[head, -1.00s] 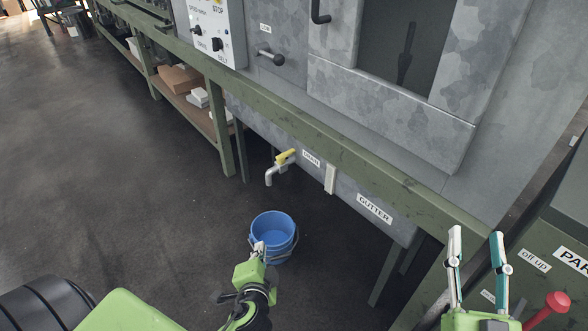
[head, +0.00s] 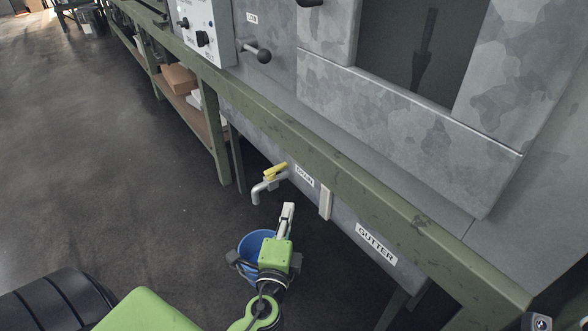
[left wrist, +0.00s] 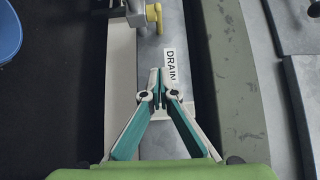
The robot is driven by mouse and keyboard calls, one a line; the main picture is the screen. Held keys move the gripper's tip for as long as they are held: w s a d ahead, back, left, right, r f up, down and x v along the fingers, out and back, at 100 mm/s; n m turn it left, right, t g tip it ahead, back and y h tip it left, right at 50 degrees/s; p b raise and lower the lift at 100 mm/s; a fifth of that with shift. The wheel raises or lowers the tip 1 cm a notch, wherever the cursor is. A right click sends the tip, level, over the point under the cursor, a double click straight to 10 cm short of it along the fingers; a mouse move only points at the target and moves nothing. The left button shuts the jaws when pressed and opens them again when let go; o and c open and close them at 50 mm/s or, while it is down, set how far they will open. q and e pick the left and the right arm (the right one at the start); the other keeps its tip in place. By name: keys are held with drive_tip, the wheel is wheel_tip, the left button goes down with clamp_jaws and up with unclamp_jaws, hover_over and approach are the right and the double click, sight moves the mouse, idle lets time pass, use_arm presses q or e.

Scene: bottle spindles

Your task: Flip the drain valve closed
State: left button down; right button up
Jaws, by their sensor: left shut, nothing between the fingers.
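The drain valve has a yellow handle (head: 276,171) above a grey bent spout (head: 262,189), on the side of the grey gutter beside the DRAIN label (head: 305,176). The handle slants up to the right in the head view. In the left wrist view the yellow handle (left wrist: 154,16) is at the top, partly cut off by the frame. My left gripper (head: 288,208) is shut and empty, below and right of the spout in the head view. In the left wrist view its fingertips (left wrist: 161,72) are over the DRAIN label, apart from the handle. My right gripper is out of view.
A blue bucket (head: 251,245) stands on the floor below the spout, partly hidden by my left gripper. The green bench beam (head: 330,174) runs above the valve. A pale upright block (head: 326,201) sits right of the label. The floor left is clear.

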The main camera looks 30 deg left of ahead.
use_arm(q)
drive_tip(key=shift+s+r, duration=0.1)
drive_tip(key=shift+s, duration=0.05)
approach(288, 166)
drive_tip(key=w, duration=0.1)
drive_tip(key=w+d, duration=0.1)
drive_tip(key=w, duration=0.1)
drive_tip(key=shift+w+d, duration=0.15)
drive_tip(key=shift+d, duration=0.1)
drive_tip(key=shift+w+a, duration=0.3)
drive_tip(key=shift+a, duration=0.25)
drive_tip(key=shift+w+a, duration=0.3)
drive_tip(key=shift+a, duration=0.3)
drive_tip(key=shift+w+a, duration=0.3)
drive_tip(key=shift+a, duration=0.45)
